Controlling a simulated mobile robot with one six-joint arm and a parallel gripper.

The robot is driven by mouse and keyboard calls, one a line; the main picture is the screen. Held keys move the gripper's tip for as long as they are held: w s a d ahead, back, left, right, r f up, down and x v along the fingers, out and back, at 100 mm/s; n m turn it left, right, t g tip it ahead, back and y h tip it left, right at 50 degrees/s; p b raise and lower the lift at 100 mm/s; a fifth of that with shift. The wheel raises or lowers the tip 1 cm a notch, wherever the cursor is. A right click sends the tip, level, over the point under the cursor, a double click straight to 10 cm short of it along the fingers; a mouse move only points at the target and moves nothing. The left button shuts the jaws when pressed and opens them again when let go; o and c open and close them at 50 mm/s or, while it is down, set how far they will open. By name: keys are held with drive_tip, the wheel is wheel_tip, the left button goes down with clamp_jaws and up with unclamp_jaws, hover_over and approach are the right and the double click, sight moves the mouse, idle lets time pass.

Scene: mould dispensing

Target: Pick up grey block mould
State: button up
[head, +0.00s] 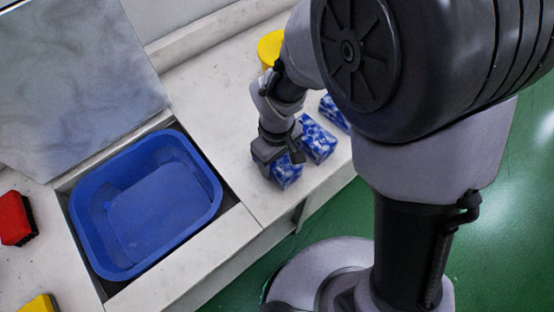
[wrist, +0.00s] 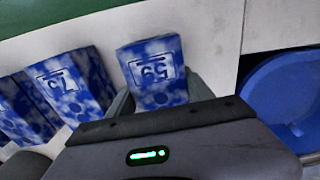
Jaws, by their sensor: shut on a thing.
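The block in my gripper (head: 277,161) is patterned blue and white (head: 287,176), not plain grey. A third (head: 334,113) is partly hidden by my arm. No grey block shows.
A blue tub (head: 211,181) sits in a counter opening to the left; its edge shows in the wrist view (wrist: 285,90). A yellow object (head: 269,48) stands behind my arm. A red block (head: 14,218) and yellow block (head: 40,304) are far left. Counter between tub and gripper is clear.

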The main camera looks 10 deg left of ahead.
clamp_jaws()
